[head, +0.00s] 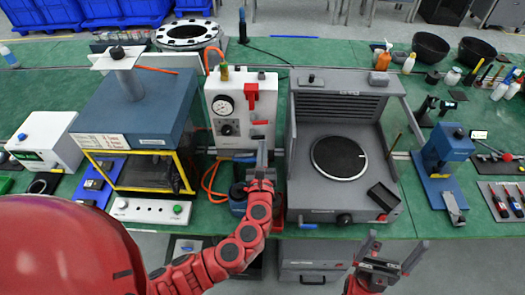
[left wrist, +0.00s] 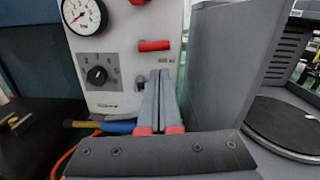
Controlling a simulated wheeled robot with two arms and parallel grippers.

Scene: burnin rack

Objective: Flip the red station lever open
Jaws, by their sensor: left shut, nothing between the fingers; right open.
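The white station panel (head: 241,108) stands at the table's middle with a gauge and a dark knob. A small red lever (head: 260,122) lies roughly level on its right side; it also shows in the left wrist view (left wrist: 155,46). A larger red piece (head: 252,89) sits above it; only its lower end shows at the top of the left wrist view (left wrist: 138,2). My left gripper (head: 262,146) is shut and empty before the panel, its tips (left wrist: 160,74) appearing just below the small lever. I cannot tell if they touch anything. My right gripper (head: 396,243) is open and empty at the table's front.
A grey machine with a round dark plate (head: 340,158) stands close on the panel's right. A blue-grey press with a yellow frame (head: 140,120) stands on its left. An orange hose (head: 208,185) runs low by the panel. A blue device (head: 442,160) is further right.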

